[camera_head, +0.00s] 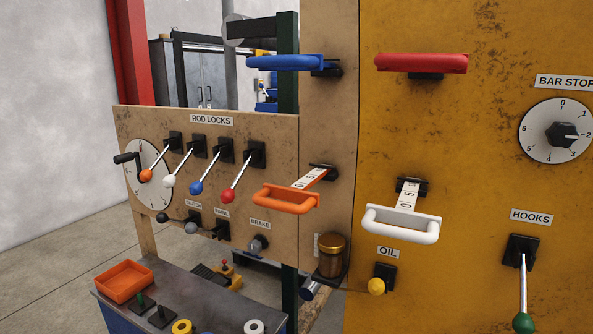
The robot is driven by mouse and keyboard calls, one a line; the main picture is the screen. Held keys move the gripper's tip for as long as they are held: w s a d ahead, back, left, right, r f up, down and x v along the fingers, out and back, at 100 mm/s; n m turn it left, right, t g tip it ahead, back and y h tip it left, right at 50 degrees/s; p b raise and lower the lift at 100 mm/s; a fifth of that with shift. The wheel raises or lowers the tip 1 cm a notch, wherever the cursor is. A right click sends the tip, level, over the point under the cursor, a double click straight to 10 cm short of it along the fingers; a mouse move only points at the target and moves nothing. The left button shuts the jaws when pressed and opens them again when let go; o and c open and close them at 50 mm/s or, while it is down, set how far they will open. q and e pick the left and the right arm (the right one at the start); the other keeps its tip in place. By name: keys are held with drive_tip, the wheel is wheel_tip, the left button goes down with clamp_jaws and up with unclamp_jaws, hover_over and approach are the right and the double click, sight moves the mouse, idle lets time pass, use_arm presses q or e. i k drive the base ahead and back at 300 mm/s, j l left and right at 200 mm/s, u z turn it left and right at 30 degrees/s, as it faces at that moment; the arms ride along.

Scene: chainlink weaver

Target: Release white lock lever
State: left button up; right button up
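The rod locks panel (260,133) is tan and worn, on the left half of the head view. Its white lock lever (168,181) is second from the left. The lever's metal rod slants from a black slotted mount down and left to the white knob. The orange lock lever (146,175) is left of it. The blue lock lever (196,188) and red lock lever (228,195) are to its right. All four slant in a similar way. Neither of my grippers is in view.
An orange handle (285,200) and a white handle (400,224) stick out on numbered strips. A blue handle (285,62) and a red handle (420,63) are above. Below the panel is a bench (212,287) with an orange tray (124,281). Floor shows at the left.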

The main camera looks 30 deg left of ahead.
sight(169, 180)
drive_tip(key=u, duration=1.55)
